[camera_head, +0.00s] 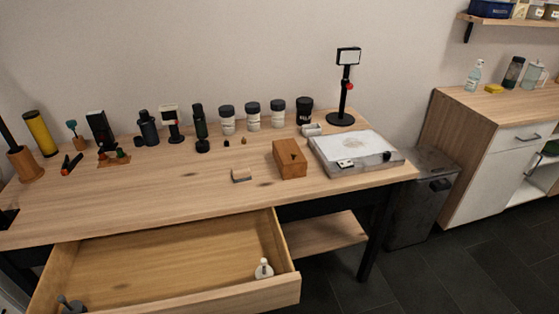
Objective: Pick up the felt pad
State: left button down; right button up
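A small block (241,175), pale wood with a grey layer, lies on the wooden table (130,205) near the middle of its front half. It may be the felt pad, but it is too small to tell for sure. It stands alone, to the left of an orange-brown wooden box (290,159). Neither of my grippers shows in the head view.
The open drawer (165,270) juts from the table's front, with a white bottle (263,269) and a dark grey object (70,305) inside. Jars (252,116) and tools line the back. A grey tray (355,152) and black stand (344,100) are right. The tabletop's left front is clear.

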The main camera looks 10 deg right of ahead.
aim_at(239, 175)
jog(key=i+l+u, duration=0.3)
jog(key=l+u, duration=0.35)
jog(key=i+l+u, duration=0.15)
jog(key=l+u, duration=0.5)
jog(key=l, duration=0.15)
